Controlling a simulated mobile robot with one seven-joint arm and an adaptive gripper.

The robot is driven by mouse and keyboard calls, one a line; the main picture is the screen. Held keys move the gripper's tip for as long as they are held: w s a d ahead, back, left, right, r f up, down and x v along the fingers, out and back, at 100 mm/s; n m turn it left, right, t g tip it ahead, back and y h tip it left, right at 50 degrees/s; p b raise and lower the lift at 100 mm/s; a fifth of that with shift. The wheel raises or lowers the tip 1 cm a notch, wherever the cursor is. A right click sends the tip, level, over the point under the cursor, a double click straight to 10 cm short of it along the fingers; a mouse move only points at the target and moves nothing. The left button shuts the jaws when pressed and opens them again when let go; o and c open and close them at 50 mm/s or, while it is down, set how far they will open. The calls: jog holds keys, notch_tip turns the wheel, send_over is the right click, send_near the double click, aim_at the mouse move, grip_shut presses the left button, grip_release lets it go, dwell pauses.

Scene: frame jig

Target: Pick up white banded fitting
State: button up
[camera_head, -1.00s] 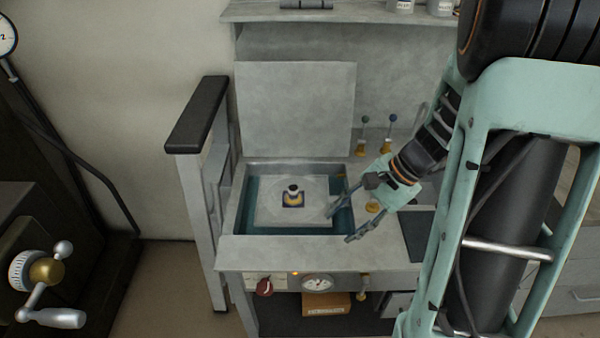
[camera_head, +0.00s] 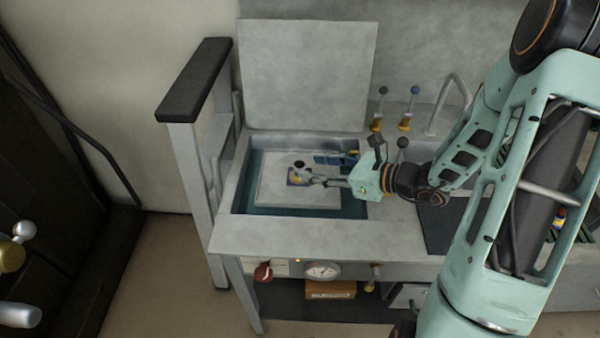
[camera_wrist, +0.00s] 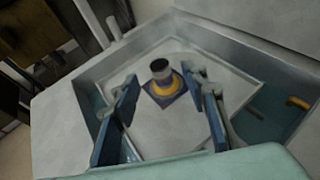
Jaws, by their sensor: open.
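The fitting (camera_wrist: 161,72) has a dark top, a pale grey-white body and a yellow band or ring at its foot. It stands upright on a small blue square in the middle of a pale plate (camera_wrist: 205,131). In the head view the fitting (camera_head: 299,165) is partly covered by a finger. My gripper (camera_head: 312,168) reaches in from the right, low over the plate. In the wrist view its two blue-padded fingers are spread apart, one on each side of the fitting. The fitting lies a little beyond the fingertips, and I see no contact.
The plate lies in a sunken teal-floored tray with grey walls (camera_head: 241,190). A raised grey panel (camera_head: 307,75) stands behind it. Two small levers (camera_head: 406,108) and a curved pipe (camera_head: 452,100) rise at the back right. A yellow piece (camera_wrist: 298,103) sits at the tray's edge.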

aim_at(304, 166)
jog(key=x, duration=0.5)
jog(key=shift+w+a+f, duration=0.2)
jog(key=shift+a, duration=0.1)
jog(key=shift+c, duration=0.2)
grip_shut()
